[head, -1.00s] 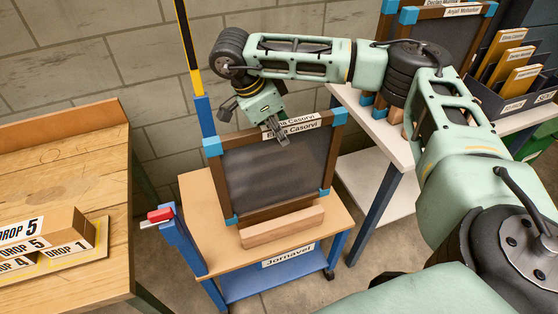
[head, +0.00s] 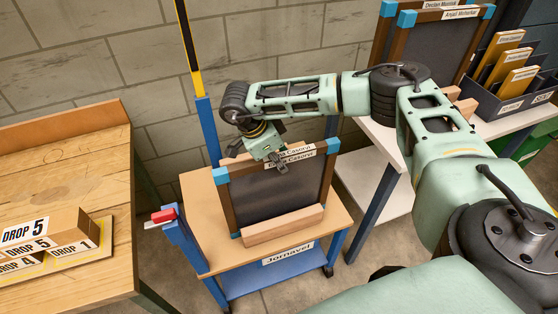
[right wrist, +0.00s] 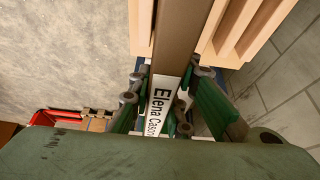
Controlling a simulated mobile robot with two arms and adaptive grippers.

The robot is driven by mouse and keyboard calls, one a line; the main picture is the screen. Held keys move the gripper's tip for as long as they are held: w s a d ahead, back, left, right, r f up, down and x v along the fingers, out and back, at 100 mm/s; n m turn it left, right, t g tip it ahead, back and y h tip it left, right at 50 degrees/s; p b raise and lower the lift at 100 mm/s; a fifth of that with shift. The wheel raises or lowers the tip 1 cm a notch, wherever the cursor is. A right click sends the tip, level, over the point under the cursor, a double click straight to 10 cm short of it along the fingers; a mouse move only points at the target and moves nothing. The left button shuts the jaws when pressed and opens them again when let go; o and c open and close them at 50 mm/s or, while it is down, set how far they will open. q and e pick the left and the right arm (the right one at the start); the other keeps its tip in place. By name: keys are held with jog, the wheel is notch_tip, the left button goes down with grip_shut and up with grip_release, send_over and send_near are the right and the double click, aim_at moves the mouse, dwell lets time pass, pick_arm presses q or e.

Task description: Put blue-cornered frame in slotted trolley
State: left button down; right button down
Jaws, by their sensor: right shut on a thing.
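The blue-cornered frame (head: 275,190) has brown wooden edges, a dark panel and a name label on its top edge. It stands nearly upright over the slotted trolley (head: 205,235), which has a wooden top, blue legs and a "Jornavel" label. The frame's lower edge is hidden behind the trolley's pale wooden bar (head: 284,228), so I cannot tell how deep it sits. My right gripper (head: 277,160) is shut on the frame's top edge. In the right wrist view its fingers (right wrist: 163,108) clasp the frame's edge (right wrist: 180,40) beside the label. My left gripper is out of view.
A red-handled part (head: 163,215) stands at the trolley's left corner. A wooden bench (head: 70,170) with "DROP" blocks is at left. At right, a white table (head: 380,135) holds more frames and a dark file box (head: 515,100). A wall is behind.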

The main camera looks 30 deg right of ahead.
jog(key=c, duration=1.6)
grip_release()
jog(key=shift+f, duration=0.1)
jog(key=shift+a+r, duration=0.1)
jog(key=shift+r, duration=0.2)
jog(key=b+v, duration=0.3)
jog(key=v, duration=0.7)
jog(key=shift+a+r, duration=0.4)
jog(key=shift+r, duration=0.35)
